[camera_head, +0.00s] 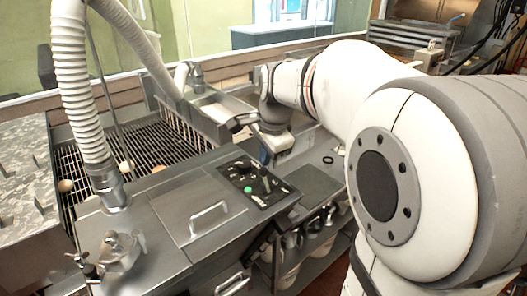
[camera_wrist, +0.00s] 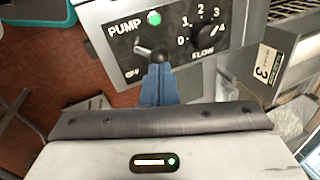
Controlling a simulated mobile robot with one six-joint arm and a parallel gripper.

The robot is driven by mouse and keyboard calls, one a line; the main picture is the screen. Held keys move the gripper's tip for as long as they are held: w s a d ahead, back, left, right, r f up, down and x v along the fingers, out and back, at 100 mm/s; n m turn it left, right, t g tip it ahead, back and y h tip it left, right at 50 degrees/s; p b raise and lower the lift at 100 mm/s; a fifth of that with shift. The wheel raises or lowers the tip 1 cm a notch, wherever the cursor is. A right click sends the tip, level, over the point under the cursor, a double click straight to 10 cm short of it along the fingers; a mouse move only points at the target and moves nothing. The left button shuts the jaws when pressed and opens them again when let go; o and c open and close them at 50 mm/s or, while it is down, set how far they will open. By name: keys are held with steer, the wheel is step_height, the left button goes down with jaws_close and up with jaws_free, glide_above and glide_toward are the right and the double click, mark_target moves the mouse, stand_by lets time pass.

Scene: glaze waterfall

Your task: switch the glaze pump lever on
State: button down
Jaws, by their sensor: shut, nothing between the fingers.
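A FLOW dial (camera_wrist: 204,40) marked 0 to 4 is right of the lever. The machine has a lid with a handle (camera_head: 209,218). A slatted grate (camera_head: 145,145) and a ribbed white hose (camera_head: 73,90) are at the left. Red floor (camera_wrist: 40,60) shows left of the panel.

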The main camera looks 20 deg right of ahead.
step_height(320, 180, up, 12)
steer(key=w+a, duration=0.2)
steer(key=shift+w+a+p, duration=0.3)
steer(key=shift+w+a, duration=0.05)
steer(key=shift+w, duration=0.05)
steer(key=shift+f, duration=0.2)
steer(key=s+f+n+b, duration=0.3)
steer(key=s+f+n, duration=1.2)
steer(key=s+f, duration=0.5)
steer(key=s, duration=0.3)
steer(key=shift+a+f+h+b, duration=0.2)
steer(key=shift+f+h+b, duration=0.1)
steer(key=shift+f, duration=0.1)
